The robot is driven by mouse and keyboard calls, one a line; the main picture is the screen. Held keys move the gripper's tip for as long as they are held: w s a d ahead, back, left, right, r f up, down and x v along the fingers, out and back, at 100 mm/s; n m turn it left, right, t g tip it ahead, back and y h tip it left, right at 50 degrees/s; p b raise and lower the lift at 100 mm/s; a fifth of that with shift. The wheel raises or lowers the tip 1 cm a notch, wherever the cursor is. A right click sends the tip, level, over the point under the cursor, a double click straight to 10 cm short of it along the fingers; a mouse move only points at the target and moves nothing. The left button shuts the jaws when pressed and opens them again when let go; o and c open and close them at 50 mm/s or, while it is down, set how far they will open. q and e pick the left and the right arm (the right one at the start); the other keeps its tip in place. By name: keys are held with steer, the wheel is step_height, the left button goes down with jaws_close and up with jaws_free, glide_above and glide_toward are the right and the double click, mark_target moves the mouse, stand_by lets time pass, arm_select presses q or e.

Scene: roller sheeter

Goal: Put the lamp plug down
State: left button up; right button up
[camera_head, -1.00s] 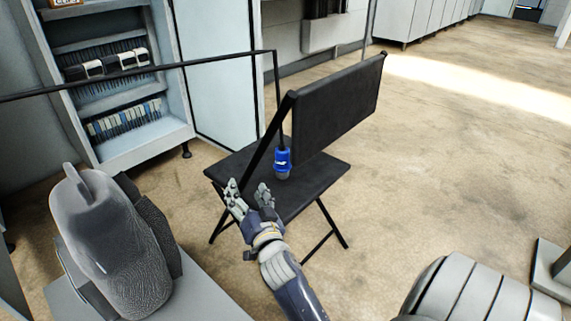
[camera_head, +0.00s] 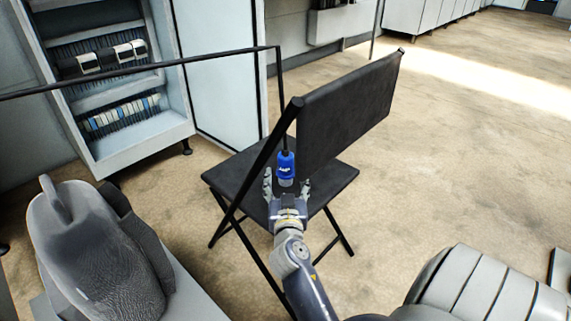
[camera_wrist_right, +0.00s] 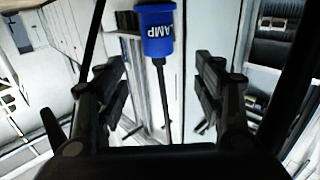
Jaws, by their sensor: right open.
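My right gripper (camera_head: 286,186) is open, with one finger on each side of the plug's lower end in the head view. In the right wrist view the plug (camera_wrist_right: 155,40), with white lettering, shows ahead of and between the open fingers (camera_wrist_right: 161,68), apart from both. My left gripper is not in view.
The chair's tilted backrest (camera_head: 350,105) stands close to the right of the plug. A thin black bar (camera_head: 190,62) runs above from the left and bends down towards the plug. An open cabinet (camera_head: 125,85) stands behind at the left.

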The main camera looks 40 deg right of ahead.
mark_target(286, 156)
steer(key=x, duration=0.5)
steer(key=shift+w+d, duration=0.1)
steer(key=shift+r+b+x, duration=0.15)
steer(key=shift+b+x, duration=0.1)
steer(key=shift+x, duration=1.1)
steer(key=shift+r+b+x, duration=0.15)
steer(key=shift+b+x, duration=0.1)
steer(key=shift+x, duration=1.1)
jaws_close()
